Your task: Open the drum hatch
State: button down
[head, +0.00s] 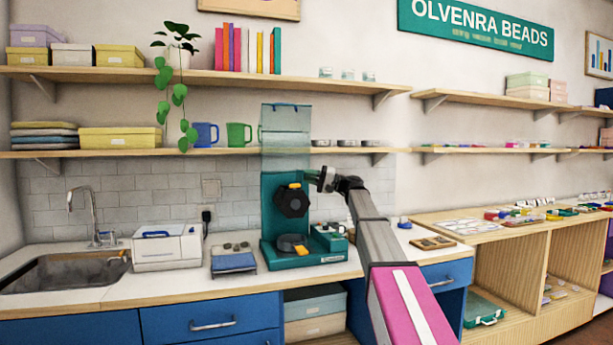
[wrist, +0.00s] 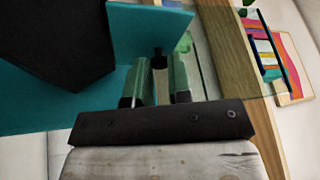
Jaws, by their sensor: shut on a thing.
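The teal drum machine (head: 268,215) stands on the counter with its black many-sided drum (head: 291,202) facing out. My gripper (head: 325,180) is at the machine's upper right, below the panel. In the wrist view, my gripper (wrist: 160,80) has its fingers close together around a small dark part (wrist: 159,58), with the drum (wrist: 50,45) and teal housing (wrist: 150,30) beside it. What that part joins is unclear.
A shelf (head: 230,152) with a blue mug (head: 206,134) and a green mug (head: 239,134) runs behind the machine. A white box-like appliance (head: 166,247) and a sink (head: 65,272) are to the left. A tray (head: 432,242) lies to the right.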

jog(key=shift+w+d+f+m+t+y, duration=0.1)
jog(key=shift+d+f+m+t+y, duration=0.1)
jog(key=shift+f+m+t+y, duration=0.35)
jog(key=shift+d+f+m+t+y, duration=0.2)
jog(key=shift+m+y, duration=0.15)
jog(key=shift+y, duration=0.5)
jog(key=c, duration=1.1)
grip_release()
jog(key=shift+o, duration=0.2)
jog(key=v, duration=1)
jog(key=shift+d+f, duration=0.2)
jog(key=shift+d, duration=0.2)
